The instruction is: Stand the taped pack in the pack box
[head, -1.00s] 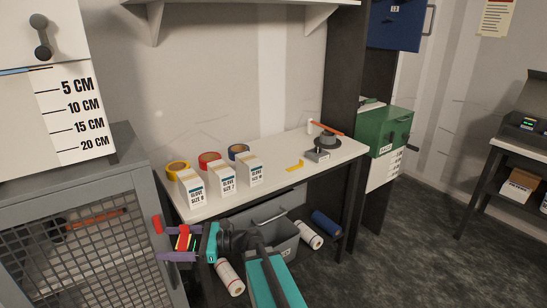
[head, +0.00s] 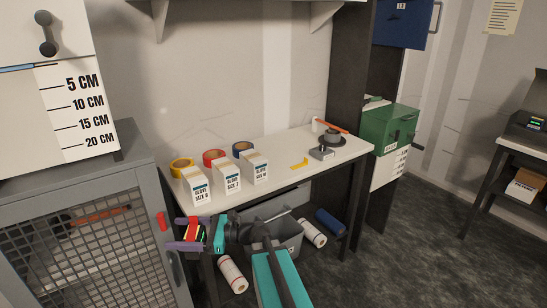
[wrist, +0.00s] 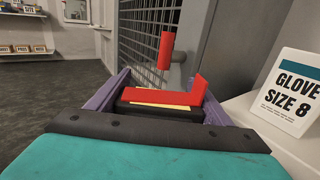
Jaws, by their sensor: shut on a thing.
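My gripper (head: 187,233) is shut on the taped pack, held in the air in front of the bench's left end, beside the mesh cabinet. In the wrist view the pack (wrist: 160,112) is a dark block lying between the purple fingers (wrist: 164,104), with red and yellow strips on top. One red piece stands up at its right end. In the head view the pack (head: 194,230) shows red, dark and yellow-green bands. I cannot tell which container is the pack box; a dark tray (head: 520,118) at the far right holds a similar small banded thing (head: 536,123).
The mesh cabinet (head: 75,185) with a red handle (head: 162,222) is close to my gripper. Glove boxes (head: 197,187), tape rolls (head: 214,157) and a yellow piece (head: 300,164) are on the bench (head: 280,160). A grey bin (head: 287,236) and rolls lie below. Dark floor on the right is open.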

